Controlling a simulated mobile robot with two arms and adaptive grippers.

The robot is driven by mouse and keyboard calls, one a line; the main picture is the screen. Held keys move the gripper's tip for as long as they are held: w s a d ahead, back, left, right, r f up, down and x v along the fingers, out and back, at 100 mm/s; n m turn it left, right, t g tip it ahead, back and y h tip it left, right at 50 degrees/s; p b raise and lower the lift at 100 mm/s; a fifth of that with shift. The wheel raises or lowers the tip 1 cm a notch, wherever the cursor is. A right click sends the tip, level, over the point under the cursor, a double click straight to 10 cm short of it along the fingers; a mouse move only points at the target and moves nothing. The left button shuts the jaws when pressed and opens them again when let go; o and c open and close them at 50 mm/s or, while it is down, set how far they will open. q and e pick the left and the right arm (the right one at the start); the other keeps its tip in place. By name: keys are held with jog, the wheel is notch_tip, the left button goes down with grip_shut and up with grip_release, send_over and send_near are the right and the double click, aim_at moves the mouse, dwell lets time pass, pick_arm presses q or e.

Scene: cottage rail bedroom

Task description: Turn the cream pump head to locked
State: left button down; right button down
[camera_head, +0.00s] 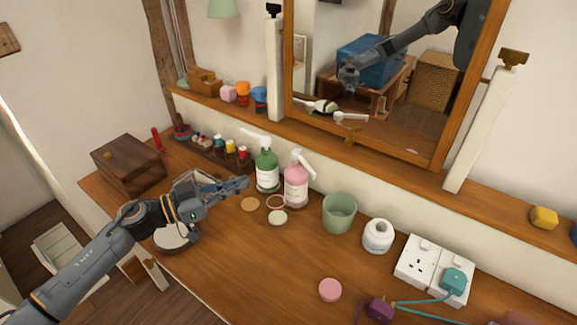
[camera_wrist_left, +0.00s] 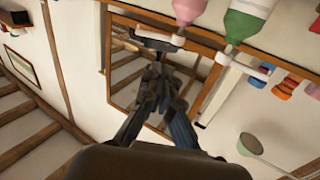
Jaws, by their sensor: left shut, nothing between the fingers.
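Two pump bottles stand side by side on the wooden table. The green bottle (camera_head: 267,172) has a white pump head (camera_head: 256,139) with its spout pointing left. The pink bottle (camera_head: 296,188) has a white pump head (camera_head: 300,163) with its spout slanting down to the right. Both bottles also show upside down in the left wrist view, pink (camera_wrist_left: 188,10) and green (camera_wrist_left: 248,16). My left gripper (camera_head: 243,184) is shut and empty, just left of the green bottle's lower body. Its fingers (camera_wrist_left: 158,72) also show in the wrist view. My right gripper is not in view.
A mirror (camera_head: 375,75) stands behind the bottles and reflects an arm. A green cup (camera_head: 339,213), white jar (camera_head: 378,236) and socket block (camera_head: 419,260) stand to the right. A spool rack (camera_head: 215,150) and wooden box (camera_head: 130,164) are left. The front middle of the table is mostly clear.

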pick_arm(q)
jog(key=p, duration=0.1)
send_near(304, 165)
jog(key=shift+g, duration=0.3)
jog(key=x, duration=0.7)
jog(key=shift+r, duration=0.1)
